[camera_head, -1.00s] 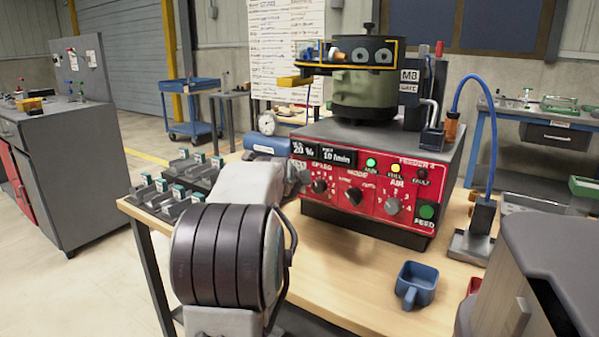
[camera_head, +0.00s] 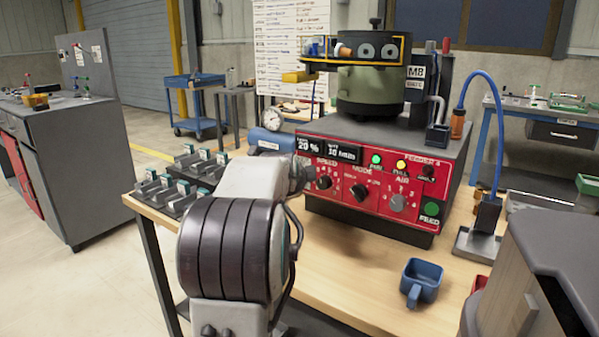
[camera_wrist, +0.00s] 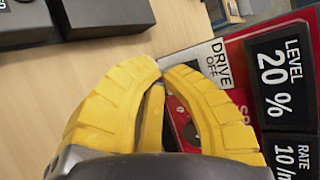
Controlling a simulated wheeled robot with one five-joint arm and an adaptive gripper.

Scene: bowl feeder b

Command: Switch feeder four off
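Feeder four is the red control panel (camera_head: 330,205) marked FEEDER 4, under a green bowl (camera_head: 370,88). Its green RUN lamp (camera_head: 376,158) and yellow FULL lamp (camera_head: 401,164) are lit; the FAULT lamp (camera_head: 428,171) is dark. In the wrist view, a DRIVE OFF label (camera_wrist: 217,63) sits beside the level display (camera_wrist: 285,75), which reads 20 %. My gripper (camera_wrist: 163,68) has yellow fingers with tips almost meeting, over the panel's edge by that label. A dark plate (camera_wrist: 187,130) shows partly between the fingers; the drive switch itself is not clear. My arm hides the gripper in the head view.
Speed (camera_head: 324,182), mode (camera_head: 360,193) and air (camera_head: 397,202) knobs and a green FEED button (camera_head: 431,209) line the panel. A blue cup (camera_head: 422,282) stands front right. Bare table lies before the panel.

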